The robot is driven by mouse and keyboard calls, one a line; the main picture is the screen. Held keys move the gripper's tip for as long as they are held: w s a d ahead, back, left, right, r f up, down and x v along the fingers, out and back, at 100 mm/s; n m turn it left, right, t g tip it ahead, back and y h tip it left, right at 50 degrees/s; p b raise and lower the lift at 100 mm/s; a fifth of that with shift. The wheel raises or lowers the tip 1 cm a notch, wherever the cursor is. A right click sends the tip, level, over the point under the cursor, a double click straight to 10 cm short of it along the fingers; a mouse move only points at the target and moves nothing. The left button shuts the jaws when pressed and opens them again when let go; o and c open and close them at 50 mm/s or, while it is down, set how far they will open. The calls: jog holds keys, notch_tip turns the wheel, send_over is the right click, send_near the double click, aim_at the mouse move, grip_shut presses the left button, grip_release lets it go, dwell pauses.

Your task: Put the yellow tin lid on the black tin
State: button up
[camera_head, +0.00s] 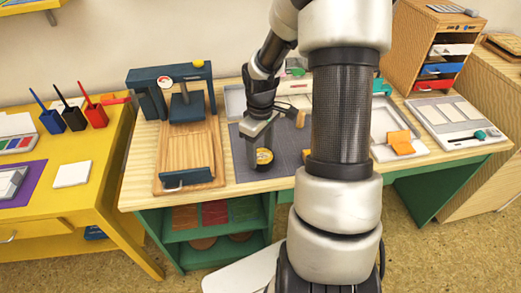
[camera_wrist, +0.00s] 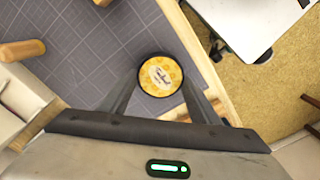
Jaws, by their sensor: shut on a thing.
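The yellow tin lid (camera_head: 264,155) is round with a pale printed label, and it shows face-on in the wrist view (camera_wrist: 160,76). My gripper (camera_head: 261,147) points down over the grey mat, its two fingers (camera_wrist: 160,82) on either side of the lid, shut on it. A dark edge shows around the yellow face. I cannot tell whether this is the black tin under the lid or the lid's own rim. No separate black tin shows clearly in either view.
The grey gridded mat (camera_head: 244,165) lies near the front edge of the wooden desk. A wooden board with a press (camera_head: 185,150) stands to the left. A white tray with an orange block (camera_head: 400,142) is to the right.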

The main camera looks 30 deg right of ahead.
jog(key=shift+f+b, duration=0.5)
jog(key=shift+f, duration=0.2)
jog(key=o, duration=1.1)
notch_tip(320, 180, up, 18)
jog(key=p, duration=0.4)
jog(key=shift+f, duration=0.25)
